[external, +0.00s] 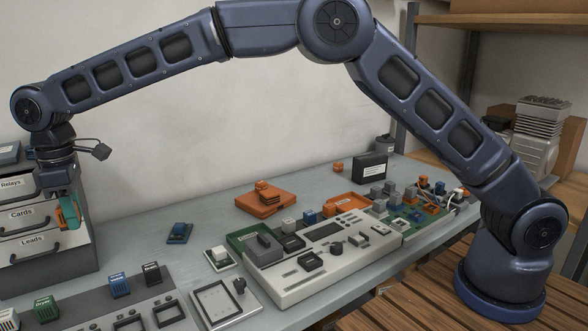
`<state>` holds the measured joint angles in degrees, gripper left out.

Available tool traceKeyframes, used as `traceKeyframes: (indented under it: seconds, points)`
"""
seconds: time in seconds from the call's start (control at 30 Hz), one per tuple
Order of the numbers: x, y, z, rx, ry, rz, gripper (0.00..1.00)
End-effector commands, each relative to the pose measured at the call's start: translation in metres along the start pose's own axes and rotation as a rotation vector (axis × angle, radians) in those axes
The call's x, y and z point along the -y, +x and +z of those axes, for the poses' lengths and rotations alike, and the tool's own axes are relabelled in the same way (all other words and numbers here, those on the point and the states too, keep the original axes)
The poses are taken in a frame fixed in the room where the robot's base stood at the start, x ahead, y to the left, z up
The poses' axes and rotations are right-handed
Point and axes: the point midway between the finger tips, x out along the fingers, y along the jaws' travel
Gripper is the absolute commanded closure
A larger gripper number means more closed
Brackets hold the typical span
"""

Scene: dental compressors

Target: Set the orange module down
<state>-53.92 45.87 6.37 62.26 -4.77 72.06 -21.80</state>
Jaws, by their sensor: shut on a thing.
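An orange module (70,211) with a teal part beside it hangs at the far left of the external view. My gripper (66,205) is shut on it and points down. The module is held in front of the grey drawer unit (80,240), roughly level with the drawers marked Cards and Leads. It looks clear of the bench top. The fingertips are small and partly merge with the module.
The drawer unit, with drawers marked Relays, Cards and Leads, stands close by. A grey panel with several small modules (120,285) lies in front. A blue module (179,232), an orange box (265,202) and a large light panel (310,258) lie to the right. Bare bench shows between them.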

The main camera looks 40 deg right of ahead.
Motion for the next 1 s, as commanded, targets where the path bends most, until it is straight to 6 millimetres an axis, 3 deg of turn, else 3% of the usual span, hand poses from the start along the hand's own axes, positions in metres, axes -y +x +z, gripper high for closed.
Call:
traceKeyframes:
  seconds: [0.27, 0.47, 0.7, 1.0]
  points:
    - [-0.057, -0.001, 0.037, 0.001, 0.072, 0.000, 0.96]
    - [-0.112, -0.003, 0.080, 0.001, 0.147, 0.000, 0.96]
    - [-0.185, -0.004, 0.151, 0.000, 0.257, 0.000, 0.96]
    - [-0.263, -0.006, 0.250, 0.000, 0.394, 0.001, 0.96]
